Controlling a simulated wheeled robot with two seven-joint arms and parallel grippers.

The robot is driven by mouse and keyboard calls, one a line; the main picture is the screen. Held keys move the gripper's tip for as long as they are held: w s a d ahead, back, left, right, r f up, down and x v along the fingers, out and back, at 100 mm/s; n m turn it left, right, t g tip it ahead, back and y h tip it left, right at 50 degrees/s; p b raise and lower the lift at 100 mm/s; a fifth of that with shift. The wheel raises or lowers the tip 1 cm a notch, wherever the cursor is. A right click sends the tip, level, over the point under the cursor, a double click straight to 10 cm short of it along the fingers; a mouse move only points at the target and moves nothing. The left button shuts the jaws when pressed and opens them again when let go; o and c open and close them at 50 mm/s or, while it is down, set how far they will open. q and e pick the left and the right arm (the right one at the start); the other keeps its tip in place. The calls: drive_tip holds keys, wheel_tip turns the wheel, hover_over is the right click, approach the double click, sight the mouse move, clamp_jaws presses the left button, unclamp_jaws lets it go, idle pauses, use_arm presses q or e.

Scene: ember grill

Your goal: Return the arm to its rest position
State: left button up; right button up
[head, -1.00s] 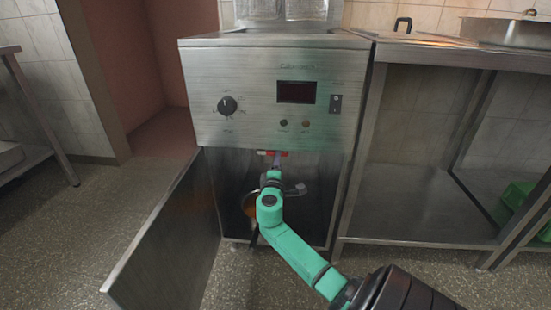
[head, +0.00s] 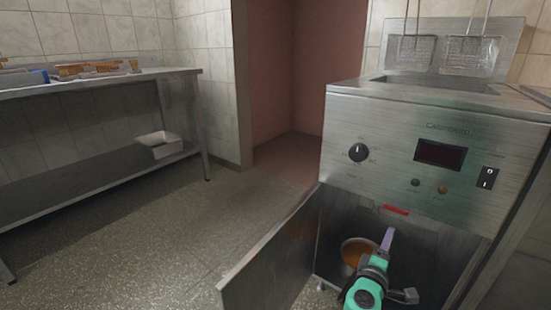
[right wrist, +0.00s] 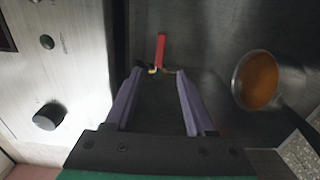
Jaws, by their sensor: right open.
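My right gripper (head: 388,232) is open at the mouth of the fryer's lower cabinet, its arm coming up from the bottom edge of the head view. In the right wrist view its two purple fingers (right wrist: 159,72) are spread with nothing between them. A red handle (head: 396,210) is under the fryer's panel, just above and apart from the fingertips in the head view. It also shows beyond the fingers in the right wrist view (right wrist: 161,48). My left gripper is not in view.
The fryer (head: 400,125) has its cabinet door (head: 272,262) swung open to the left. A round pan with brown liquid (head: 358,250) is inside the cabinet, close to my gripper; it also shows in the right wrist view (right wrist: 260,80). A steel table (head: 100,80) stands left; the floor between is clear.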

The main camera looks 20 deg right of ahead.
drive_tip(key=s+a+f+y, duration=0.1)
drive_tip(key=a+f+y, duration=1.1)
drive_tip(key=a+f, duration=0.5)
drive_tip(key=s+a+m+y+p, duration=0.25)
drive_tip(key=s+a+y, duration=0.3)
drive_tip(key=a, duration=0.55)
drive_tip(key=s+a+m+y+p, duration=0.1)
drive_tip(key=s+a+m+y, duration=0.4)
drive_tip(key=a, duration=0.6)
use_arm(q)
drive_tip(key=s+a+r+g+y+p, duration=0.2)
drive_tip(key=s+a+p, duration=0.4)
drive_tip(key=p, duration=0.6)
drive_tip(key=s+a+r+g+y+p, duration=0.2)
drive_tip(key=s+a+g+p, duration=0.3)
drive_tip(key=p, duration=0.6)
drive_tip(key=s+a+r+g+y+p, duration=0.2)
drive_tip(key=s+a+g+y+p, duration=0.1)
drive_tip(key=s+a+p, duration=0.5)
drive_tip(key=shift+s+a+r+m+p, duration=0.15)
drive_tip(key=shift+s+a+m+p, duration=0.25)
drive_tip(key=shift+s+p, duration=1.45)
use_arm(e)
drive_tip(key=s+d+r+n+g+h, duration=0.2)
drive_tip(key=s+d+r+g+h, duration=0.2)
drive_tip(key=s+d, duration=1.6)
drive_tip(key=shift+s+n+g+h+p, duration=0.4)
drive_tip(key=shift+s+g+h, duration=0.55)
drive_tip(key=shift+g+h, duration=1.35)
